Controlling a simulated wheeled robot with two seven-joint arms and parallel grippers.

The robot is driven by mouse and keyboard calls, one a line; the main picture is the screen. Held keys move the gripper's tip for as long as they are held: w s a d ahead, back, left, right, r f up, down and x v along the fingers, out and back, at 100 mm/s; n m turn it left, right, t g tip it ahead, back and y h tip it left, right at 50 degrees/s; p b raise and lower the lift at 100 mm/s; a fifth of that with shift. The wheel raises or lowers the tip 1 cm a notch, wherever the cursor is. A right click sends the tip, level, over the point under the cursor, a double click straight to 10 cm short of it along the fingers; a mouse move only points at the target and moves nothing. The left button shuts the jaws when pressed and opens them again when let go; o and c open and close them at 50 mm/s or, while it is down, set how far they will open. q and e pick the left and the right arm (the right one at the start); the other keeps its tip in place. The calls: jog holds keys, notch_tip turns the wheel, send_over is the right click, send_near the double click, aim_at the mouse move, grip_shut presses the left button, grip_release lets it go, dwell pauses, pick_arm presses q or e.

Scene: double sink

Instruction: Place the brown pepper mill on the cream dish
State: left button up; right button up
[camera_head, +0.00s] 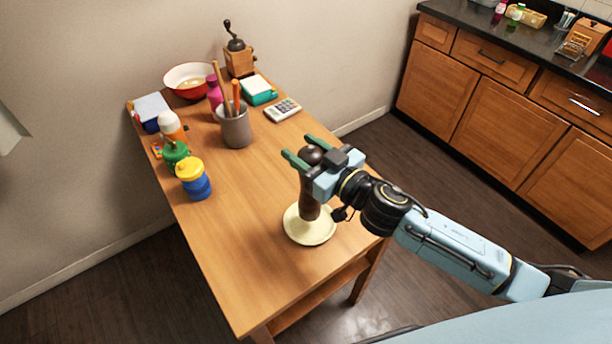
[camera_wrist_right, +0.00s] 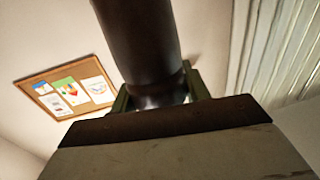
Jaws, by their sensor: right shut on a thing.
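The brown pepper mill (camera_head: 310,200) stands upright over the cream dish (camera_head: 301,230) on the wooden table. Its base overlaps the dish in the head view; I cannot tell whether it touches the dish or hangs just above it. My right gripper (camera_head: 297,151) is shut on the mill near its upper part, just below the round dark knob. In the right wrist view the dark mill (camera_wrist_right: 140,40) sits between the green fingers (camera_wrist_right: 160,92). My left gripper is in neither view.
The wooden table (camera_head: 245,270) is clear in front and left of the dish. Several items crowd its back: a grey utensil cup (camera_head: 236,130), a calculator (camera_head: 283,109), a coffee grinder (camera_head: 239,60), a red-rimmed bowl (camera_head: 176,76), a yellow-and-blue bottle (camera_head: 195,182) and a green bottle (camera_head: 173,155).

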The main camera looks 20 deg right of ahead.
jog(key=shift+f+b, duration=0.65)
jog(key=shift+f, duration=1.55)
jog(key=shift+f, duration=0.2)
jog(key=o, duration=1.5)
jog(key=shift+r, duration=0.25)
jog(key=shift+b+v, duration=1.1)
jog(key=shift+v, duration=4.9)
